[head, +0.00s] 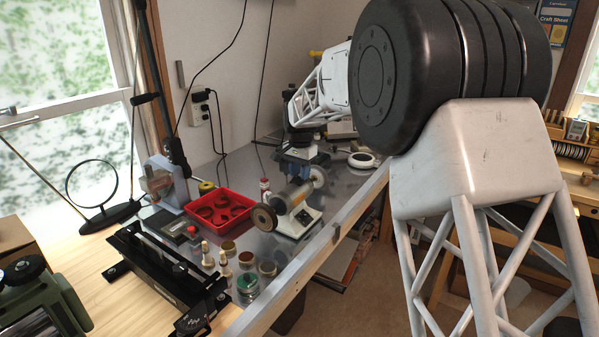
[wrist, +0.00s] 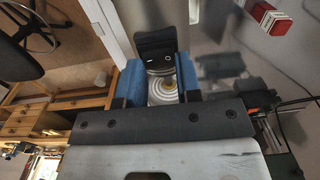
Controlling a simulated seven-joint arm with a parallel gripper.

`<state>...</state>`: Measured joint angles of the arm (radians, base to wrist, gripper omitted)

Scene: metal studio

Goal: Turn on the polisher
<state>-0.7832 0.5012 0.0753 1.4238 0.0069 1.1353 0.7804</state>
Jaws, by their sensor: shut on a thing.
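The polisher (head: 295,205) stands on the metal worktop, a small pale machine with a round wheel at each end. The fingers are closed against a part of the polisher. Their exact contact is hidden, and I cannot read the switch position.
A red tray (head: 219,212) sits left of the polisher, with small jars (head: 247,286) in front. A red-and-white bottle (head: 265,189) stands close behind the polisher. A black rail (head: 160,268) lies at the front left. The worktop edge (head: 330,238) is close on the right.

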